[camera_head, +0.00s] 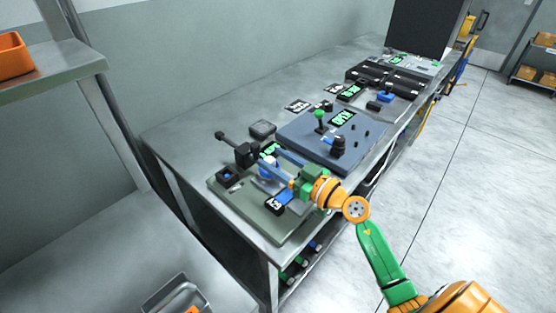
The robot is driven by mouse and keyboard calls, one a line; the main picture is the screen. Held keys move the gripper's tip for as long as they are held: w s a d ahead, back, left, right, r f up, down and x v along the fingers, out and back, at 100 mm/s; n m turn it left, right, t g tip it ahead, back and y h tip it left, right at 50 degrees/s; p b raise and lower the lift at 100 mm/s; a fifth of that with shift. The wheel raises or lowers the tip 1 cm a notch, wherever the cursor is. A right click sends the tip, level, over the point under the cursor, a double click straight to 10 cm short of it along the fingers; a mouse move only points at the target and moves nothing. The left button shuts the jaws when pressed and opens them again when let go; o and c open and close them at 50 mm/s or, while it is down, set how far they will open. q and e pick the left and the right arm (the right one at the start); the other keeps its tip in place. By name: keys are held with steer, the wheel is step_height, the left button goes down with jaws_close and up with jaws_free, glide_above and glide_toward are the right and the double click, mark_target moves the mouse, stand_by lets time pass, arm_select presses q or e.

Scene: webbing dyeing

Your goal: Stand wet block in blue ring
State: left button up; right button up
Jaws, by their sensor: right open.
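My right gripper (270,160) reaches in from the lower right over the olive-green board (246,214) at the near end of the bench. Its light-blue fingers are apart, low over the board. A small blue piece (265,170) shows at the nearer fingertip; I cannot tell whether it is the wet block or whether it touches the finger. A small dark square holder with blue on top (229,175) sits at the board's left corner; I cannot tell if this is the blue ring. The gripper hides part of the board. My left gripper is out of view.
A black lever device (237,147) stands at the board's back edge. A blue-grey panel (310,150) with a green-knobbed lever (319,117) lies just beyond. An orange bin (13,57) sits on the left shelf.

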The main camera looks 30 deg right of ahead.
steer(key=shift+f, duration=0.15)
steer(key=shift+w+r, duration=0.15)
steer(key=shift+r, duration=0.3)
steer(key=b+v, duration=0.1)
steer(key=v, duration=1)
steer(key=shift+d, duration=0.1)
steer(key=shift+s+d, duration=0.15)
steer(key=shift+s, duration=0.15)
